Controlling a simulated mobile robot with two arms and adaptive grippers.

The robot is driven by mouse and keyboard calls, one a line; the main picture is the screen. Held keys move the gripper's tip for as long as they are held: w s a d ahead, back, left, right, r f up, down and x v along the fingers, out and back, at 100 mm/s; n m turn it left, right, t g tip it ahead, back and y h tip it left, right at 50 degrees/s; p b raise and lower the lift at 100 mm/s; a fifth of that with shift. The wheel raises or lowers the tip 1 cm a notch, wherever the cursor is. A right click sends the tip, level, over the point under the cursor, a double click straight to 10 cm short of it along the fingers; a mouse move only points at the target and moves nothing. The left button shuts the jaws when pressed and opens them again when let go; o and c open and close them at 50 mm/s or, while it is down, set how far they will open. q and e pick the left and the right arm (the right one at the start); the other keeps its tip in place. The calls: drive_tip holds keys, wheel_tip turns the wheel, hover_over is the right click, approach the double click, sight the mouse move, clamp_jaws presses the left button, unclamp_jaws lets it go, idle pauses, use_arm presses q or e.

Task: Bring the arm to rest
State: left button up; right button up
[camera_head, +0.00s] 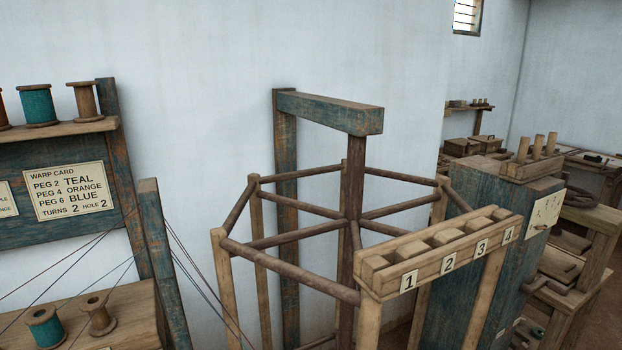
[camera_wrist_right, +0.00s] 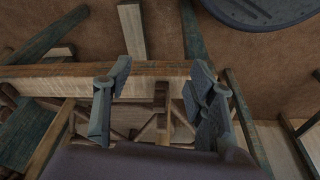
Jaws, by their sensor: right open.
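My right gripper (camera_wrist_right: 159,84) shows in the right wrist view. Its two grey fingers stand wide apart, with nothing between them. Beyond the fingers lies a long pale wooden or cloth-covered beam (camera_wrist_right: 60,79) that crosses the picture; I cannot tell how far it is from the fingertips. Neither of my arms shows in the head view, and my left gripper is in no view.
The head view shows a warping reel (camera_head: 297,285) of wooden bars, a numbered rail (camera_head: 437,263) in front of it, a warp card (camera_head: 69,191) and spool shelf (camera_head: 60,131) at left, and a blue-green cabinet (camera_head: 455,240) at right. Bare brown floor (camera_wrist_right: 220,50) shows in the wrist view.

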drive_tip(key=s+d+f+g+b, duration=0.1)
drive_tip(key=s+d+f+b, duration=0.1)
drive_tip(key=s+f, duration=1.4)
wheel_tip(320, 180, down, 2)
drive_tip(key=shift+s+d+f, duration=0.15)
drive_tip(key=shift+s+d, duration=0.2)
drive_tip(key=shift+d, duration=0.15)
drive_tip(key=shift+s, duration=0.1)
